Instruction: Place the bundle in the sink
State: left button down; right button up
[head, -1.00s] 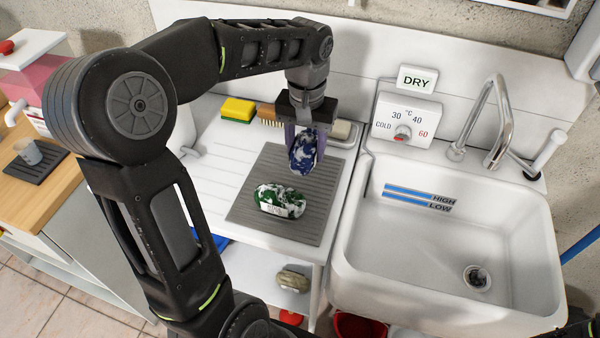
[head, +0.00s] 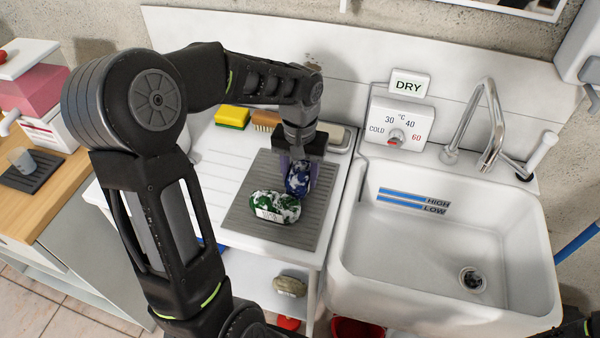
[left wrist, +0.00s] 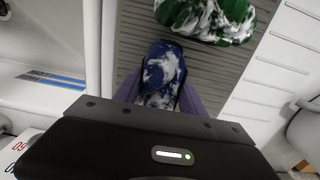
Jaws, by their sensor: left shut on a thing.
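A blue-and-white mottled bundle (head: 298,180) is between the fingers of my left gripper (head: 297,168), which is shut on it over the grey ribbed mat (head: 245,212). It also shows in the left wrist view (left wrist: 162,72). I cannot tell whether it touches the mat.
A yellow sponge (head: 232,117), a brush (head: 266,121) and a soap dish (head: 340,141) stand behind the mat. A tap (head: 488,130), a temperature dial (head: 397,136) and a DRY sign (head: 408,85) are behind the sink. The sink's raised rim borders the drainboard.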

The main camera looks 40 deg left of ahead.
aim_at(300, 167)
pick_arm(q)
jog(key=c, duration=1.1)
grip_release()
jog(key=shift+f, duration=0.15)
jog(key=o, duration=0.4)
jog(key=shift+o, duration=0.2)
notch_tip(300, 167, up, 12)
jog(key=shift+r, duration=0.2)
